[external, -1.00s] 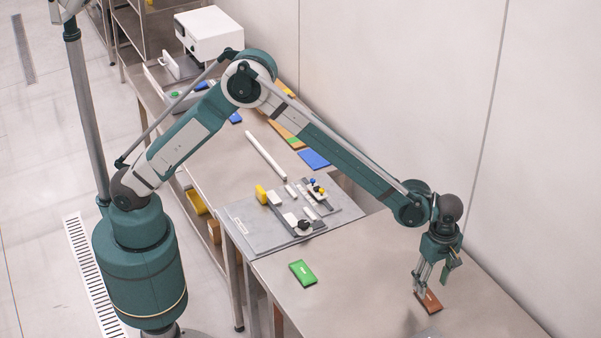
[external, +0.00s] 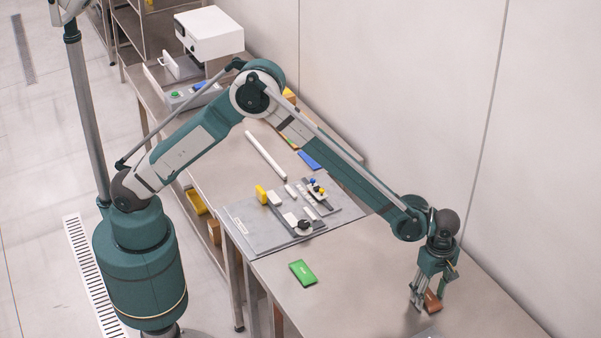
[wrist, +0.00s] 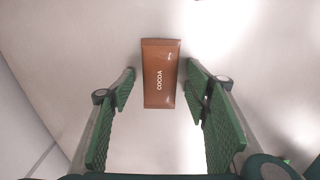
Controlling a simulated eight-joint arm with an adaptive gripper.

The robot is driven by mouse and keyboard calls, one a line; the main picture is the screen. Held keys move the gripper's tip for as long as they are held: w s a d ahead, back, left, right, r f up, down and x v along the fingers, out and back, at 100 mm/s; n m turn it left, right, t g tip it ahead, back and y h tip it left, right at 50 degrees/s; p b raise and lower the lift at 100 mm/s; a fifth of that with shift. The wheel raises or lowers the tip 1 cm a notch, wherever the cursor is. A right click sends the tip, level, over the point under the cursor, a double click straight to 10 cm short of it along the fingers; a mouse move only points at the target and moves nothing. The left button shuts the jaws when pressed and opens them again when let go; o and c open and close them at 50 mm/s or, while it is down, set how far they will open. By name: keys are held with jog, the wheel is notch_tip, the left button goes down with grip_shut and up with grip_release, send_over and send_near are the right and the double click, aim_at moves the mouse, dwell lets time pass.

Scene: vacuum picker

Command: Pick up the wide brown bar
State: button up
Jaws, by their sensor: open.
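The wide brown bar (wrist: 160,76) lies on the bench top and carries the word COCOA. In the wrist view it sits lengthwise between the two green ridged pads of my gripper (wrist: 161,88), with a visible gap on each side. My gripper is open and empty. In the external view the bar (external: 433,301) is partly hidden by the fingers of my gripper (external: 428,302), which reach down close to the bench around it. I cannot tell whether the fingertips touch the bench.
A green bar (external: 303,272) lies on the bench to the left. A grey plate (external: 250,232) with small fixtures is farther back. The wall is behind the bench. The bench around the bar is mostly clear.

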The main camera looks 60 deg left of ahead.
aim_at(429, 297)
jog(key=c, duration=1)
jog(key=shift+r, duration=0.1)
jog(key=shift+r+p, duration=0.5)
jog(key=shift+r, duration=4.4)
